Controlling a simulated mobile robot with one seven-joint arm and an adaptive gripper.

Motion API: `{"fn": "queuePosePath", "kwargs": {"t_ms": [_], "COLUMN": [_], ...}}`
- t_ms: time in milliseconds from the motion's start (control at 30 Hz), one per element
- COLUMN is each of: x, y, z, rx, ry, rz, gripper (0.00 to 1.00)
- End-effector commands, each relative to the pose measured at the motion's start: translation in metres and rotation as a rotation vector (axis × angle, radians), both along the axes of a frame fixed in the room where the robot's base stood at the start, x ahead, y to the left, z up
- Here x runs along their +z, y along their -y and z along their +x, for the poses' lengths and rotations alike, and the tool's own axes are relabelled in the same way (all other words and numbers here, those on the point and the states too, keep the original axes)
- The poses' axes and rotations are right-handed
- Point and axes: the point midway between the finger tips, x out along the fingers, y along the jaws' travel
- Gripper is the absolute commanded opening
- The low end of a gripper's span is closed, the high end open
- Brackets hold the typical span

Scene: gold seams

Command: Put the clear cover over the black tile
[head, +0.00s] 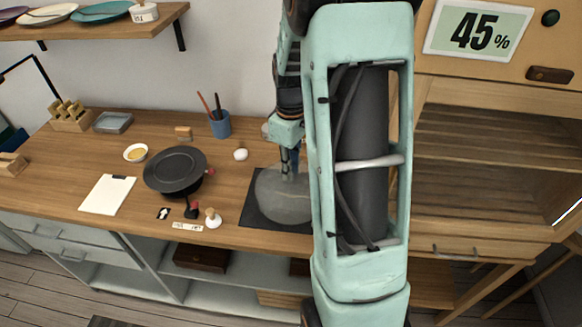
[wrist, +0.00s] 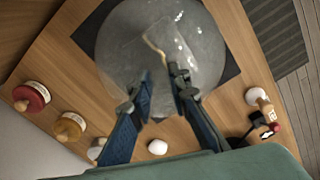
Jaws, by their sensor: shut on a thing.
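The part between the fingers is hard to make out. I cannot tell whether the cover's rim touches the tile. My arm hides the right side of both.
To the left are a black round pan-like dish (head: 176,168), a white-topped knob (head: 213,218), a small black piece with a white mark (head: 163,213), a clipboard (head: 107,194) and a blue pencil cup (head: 220,125). A white egg-like object (head: 240,154) lies behind.

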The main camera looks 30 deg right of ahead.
Motion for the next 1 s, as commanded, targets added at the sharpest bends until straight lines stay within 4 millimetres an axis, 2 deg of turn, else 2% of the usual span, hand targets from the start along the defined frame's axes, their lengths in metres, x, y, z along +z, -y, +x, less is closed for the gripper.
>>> {"fn": "queuePosePath", "kwargs": {"t_ms": [1000], "x": [-0.018], "y": [0.000], "z": [0.000], "rx": [0.000], "ry": [0.000], "rz": [0.000], "gripper": [0.00]}}
